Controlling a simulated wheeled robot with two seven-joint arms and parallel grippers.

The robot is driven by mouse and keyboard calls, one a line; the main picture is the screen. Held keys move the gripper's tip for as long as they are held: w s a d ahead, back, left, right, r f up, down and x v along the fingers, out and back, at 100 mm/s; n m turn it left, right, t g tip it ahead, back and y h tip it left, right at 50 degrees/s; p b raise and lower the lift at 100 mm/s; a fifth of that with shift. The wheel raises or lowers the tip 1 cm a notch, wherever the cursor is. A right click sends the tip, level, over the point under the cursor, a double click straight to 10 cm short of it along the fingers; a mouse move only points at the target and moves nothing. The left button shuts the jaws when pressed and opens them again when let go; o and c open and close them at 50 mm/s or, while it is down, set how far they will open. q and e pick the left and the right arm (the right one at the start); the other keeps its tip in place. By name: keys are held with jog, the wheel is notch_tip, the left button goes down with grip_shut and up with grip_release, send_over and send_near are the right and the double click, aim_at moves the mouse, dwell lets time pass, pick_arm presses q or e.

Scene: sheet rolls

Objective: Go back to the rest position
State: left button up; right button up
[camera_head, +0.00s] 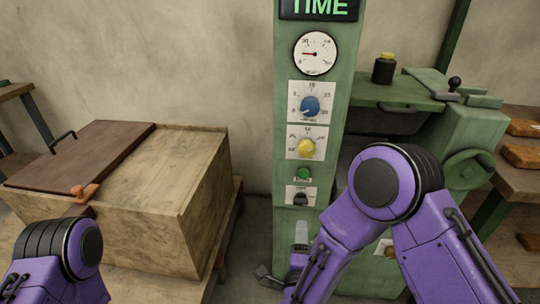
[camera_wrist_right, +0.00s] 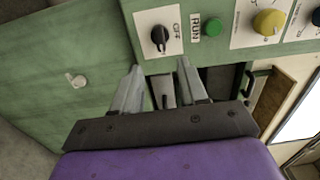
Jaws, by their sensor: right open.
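My right gripper (camera_wrist_right: 160,66) shows in the right wrist view with its two grey fingers apart and nothing between them. Its fingertips are just short of the green machine panel (camera_wrist_right: 85,60), near the black OFF switch (camera_wrist_right: 160,38). Whether the fingertips touch the panel is not clear. My left arm (camera_head: 65,260) is at the lower left; its gripper is not in view.
A wooden crate (camera_head: 145,225) with a brown lid (camera_head: 85,155) and an orange latch (camera_head: 84,192) stands at the left. The panel carries a gauge (camera_head: 315,53), a blue knob (camera_head: 310,106), a yellow knob (camera_head: 306,148) and a green button (camera_head: 303,174). A handwheel (camera_head: 468,170) is at the right.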

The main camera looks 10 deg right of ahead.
jog(key=s+d+f+n+g+y, duration=0.2)
jog(key=s+d+f+n+g, duration=0.3)
jog(key=s+f+n, duration=0.4)
jog(key=s+d+f+n+g+y, duration=0.1)
jog(key=s+d+f+n+g, duration=0.4)
jog(key=f, duration=0.6)
jog(key=s+d+f+g+h, duration=0.1)
jog(key=s+d+f+g, duration=0.15)
jog(key=s, duration=0.35)
jog(key=s+d+f+g, duration=0.1)
jog(key=s+d+g, duration=0.15)
jog(key=s, duration=0.45)
notch_tip(320, 180, up, 12)
jog(key=p, duration=1.2)
jog(key=shift+w+d+r+t, duration=0.15)
jog(key=shift+d+r+t, duration=0.05)
jog(key=shift+d+t, duration=0.2)
